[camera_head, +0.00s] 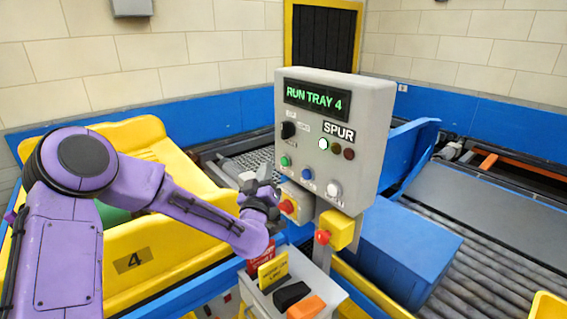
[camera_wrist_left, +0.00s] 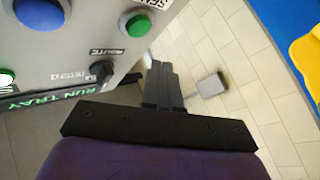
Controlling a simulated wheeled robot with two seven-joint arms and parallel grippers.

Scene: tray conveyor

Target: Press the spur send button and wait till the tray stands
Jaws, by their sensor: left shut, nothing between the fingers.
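The grey control panel (camera_head: 360,120) reads RUN TRAY 4 in green. Its green button (camera_head: 286,160) sits lower left; in the left wrist view the same green button (camera_wrist_left: 138,22) has a partly cut-off label starting SEN beside it. Under the SPUR label one lamp (camera_head: 323,143) is lit and the others are dark. My left gripper (camera_head: 264,175) is shut and empty, just left of the green button; its dark fingers (camera_wrist_left: 162,85) show apart from the button in the wrist view. My right gripper is not in view.
A blue button (camera_head: 307,174) and a white button (camera_head: 334,189) are beside the green one. Below are a red button (camera_head: 287,206) and a yellow box (camera_head: 341,229) with a red knob. A yellow bin marked 4 (camera_head: 180,240) stands left; a roller conveyor (camera_head: 480,235) lies right.

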